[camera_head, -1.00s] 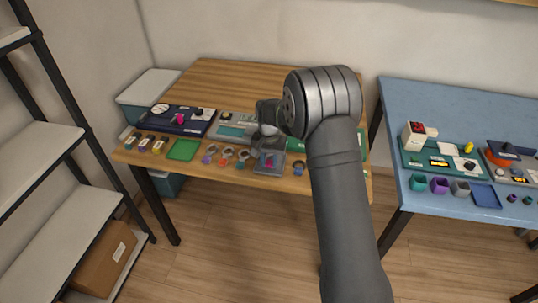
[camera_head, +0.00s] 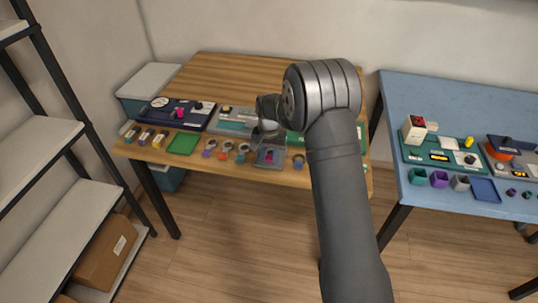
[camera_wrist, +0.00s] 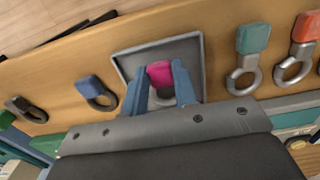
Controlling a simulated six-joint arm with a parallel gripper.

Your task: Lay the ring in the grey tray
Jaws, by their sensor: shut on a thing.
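The ring with a pink tab (camera_wrist: 160,73) is between the two blue fingers of my gripper (camera_wrist: 161,90) in the wrist view. My gripper is shut on it, and its grey hoop is partly hidden between the fingers. The grey tray (camera_wrist: 124,63) lies directly under the ring, with its raised rim showing around the tab. In the head view the pink tab (camera_head: 269,156) shows within the outline of the grey tray (camera_head: 261,164). I cannot tell whether the ring touches the tray floor. In the head view my wrist hides the fingertips.
Teal-tabbed (camera_wrist: 253,38) and orange-tabbed (camera_wrist: 305,27) rings lie right of the tray in the wrist view. A blue-tabbed ring (camera_wrist: 91,87) lies left of it. A green tray (camera_head: 183,144) and grey device (camera_head: 228,122) are on the wooden table (camera_head: 235,75).

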